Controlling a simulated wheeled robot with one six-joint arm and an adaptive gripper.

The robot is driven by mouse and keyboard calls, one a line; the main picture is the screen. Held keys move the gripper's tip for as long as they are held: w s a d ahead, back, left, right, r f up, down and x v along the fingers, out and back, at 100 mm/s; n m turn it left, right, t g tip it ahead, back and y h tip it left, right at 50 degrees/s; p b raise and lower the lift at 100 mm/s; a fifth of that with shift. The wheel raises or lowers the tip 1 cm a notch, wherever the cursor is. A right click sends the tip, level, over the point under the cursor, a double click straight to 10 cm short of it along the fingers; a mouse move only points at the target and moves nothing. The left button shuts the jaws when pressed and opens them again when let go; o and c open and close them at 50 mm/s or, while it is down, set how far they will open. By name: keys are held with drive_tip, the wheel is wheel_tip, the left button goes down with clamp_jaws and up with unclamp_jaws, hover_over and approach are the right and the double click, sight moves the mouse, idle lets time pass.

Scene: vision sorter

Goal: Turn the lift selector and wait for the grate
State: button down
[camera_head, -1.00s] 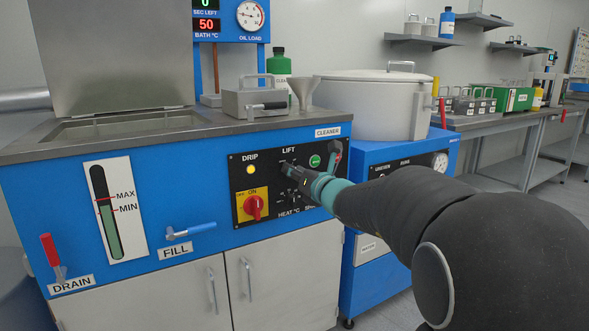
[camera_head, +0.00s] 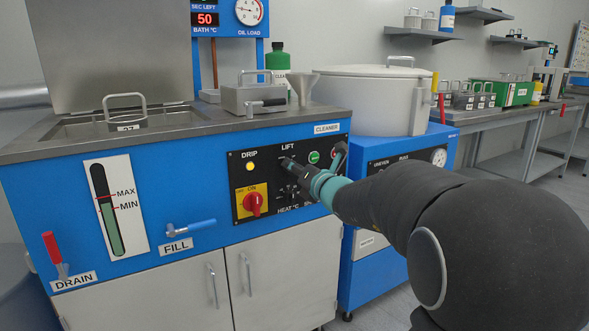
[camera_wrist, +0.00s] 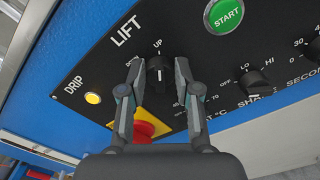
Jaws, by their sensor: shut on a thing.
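The lift selector (camera_wrist: 158,72) is a black knob under the LIFT label in the wrist view, with its white mark toward UP. My gripper (camera_wrist: 157,80) is shut on this knob, one finger on each side. A metal arched handle with a small tag, apparently part of the grate (camera_head: 126,112), stands up out of the open tank at the left. The rest of the grate is hidden by the tank rim.
The yellow DRIP lamp (camera_head: 250,167) is lit. A red knob on a yellow plate (camera_head: 253,203), the green START button (camera_wrist: 226,14) and other dials sit close by.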

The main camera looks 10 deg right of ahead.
drive_tip(key=c, duration=0.8)
unclamp_jaws()
drive_tip(key=shift+a, duration=0.1)
drive_tip(key=shift+c, duration=0.2)
drive_tip(key=v, duration=1.2)
